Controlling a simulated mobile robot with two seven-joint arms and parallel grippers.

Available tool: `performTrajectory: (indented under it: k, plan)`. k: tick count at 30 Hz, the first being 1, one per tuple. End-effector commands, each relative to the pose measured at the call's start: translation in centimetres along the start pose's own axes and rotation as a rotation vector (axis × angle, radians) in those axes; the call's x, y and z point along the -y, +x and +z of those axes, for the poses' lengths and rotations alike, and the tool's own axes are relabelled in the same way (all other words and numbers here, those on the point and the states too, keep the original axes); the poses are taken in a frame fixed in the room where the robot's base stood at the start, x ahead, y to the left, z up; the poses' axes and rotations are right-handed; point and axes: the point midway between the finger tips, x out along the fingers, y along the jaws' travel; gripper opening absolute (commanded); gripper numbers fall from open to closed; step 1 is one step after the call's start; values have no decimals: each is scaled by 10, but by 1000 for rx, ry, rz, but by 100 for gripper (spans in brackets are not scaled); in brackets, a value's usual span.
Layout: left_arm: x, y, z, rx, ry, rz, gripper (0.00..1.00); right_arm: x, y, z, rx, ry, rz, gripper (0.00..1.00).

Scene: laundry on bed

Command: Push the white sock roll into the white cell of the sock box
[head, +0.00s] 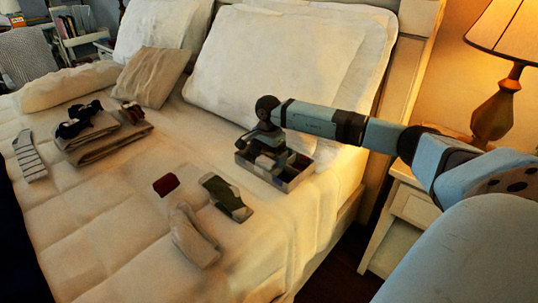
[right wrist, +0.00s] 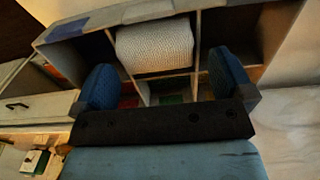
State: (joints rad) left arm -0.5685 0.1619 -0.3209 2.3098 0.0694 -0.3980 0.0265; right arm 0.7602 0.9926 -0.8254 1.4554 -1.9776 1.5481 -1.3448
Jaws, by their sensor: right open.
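The sock box (head: 296,180) stands on the bed in the head view, partly hidden by my right gripper (head: 268,150) over it. In the right wrist view the white sock roll (right wrist: 155,47) lies at a cell of the sock box (right wrist: 213,38), between dividers. I cannot tell how deep it sits. My right gripper (right wrist: 166,82) is open, with its two blue fingers apart and nothing visible held between them. Red (right wrist: 128,97) and green (right wrist: 172,90) patches show in the box near the fingers. My left gripper is not in view.
On the bed lie a dark red piece (head: 166,185), a green and grey folded piece (head: 227,197), a pale cloth (head: 194,237), a striped cloth (head: 29,157) and a folded brown stack (head: 105,142). Pillows (head: 270,65) stand behind; a nightstand (head: 410,205) is at right.

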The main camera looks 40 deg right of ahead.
Motion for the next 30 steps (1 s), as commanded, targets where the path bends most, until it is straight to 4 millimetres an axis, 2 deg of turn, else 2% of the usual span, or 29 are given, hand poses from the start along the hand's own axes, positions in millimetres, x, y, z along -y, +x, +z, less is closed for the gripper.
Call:
performTrajectory:
  k: [2, 3, 12, 18, 24, 30]
  plan:
    - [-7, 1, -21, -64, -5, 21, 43, 0, 0, 0, 0, 0, 0, 99]
    - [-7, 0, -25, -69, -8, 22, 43, 1, -9, -1, -1, 0, -3, 99]
    - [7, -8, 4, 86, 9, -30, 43, -1, -88, -1, -1, 1, -5, 99]
    - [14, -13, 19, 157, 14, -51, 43, -1, -124, -1, 1, 0, -5, 99]
    - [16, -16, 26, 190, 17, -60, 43, -2, -140, -1, 0, 0, -3, 99]
    - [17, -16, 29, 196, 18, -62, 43, -2, -142, -1, 1, 0, -3, 99]
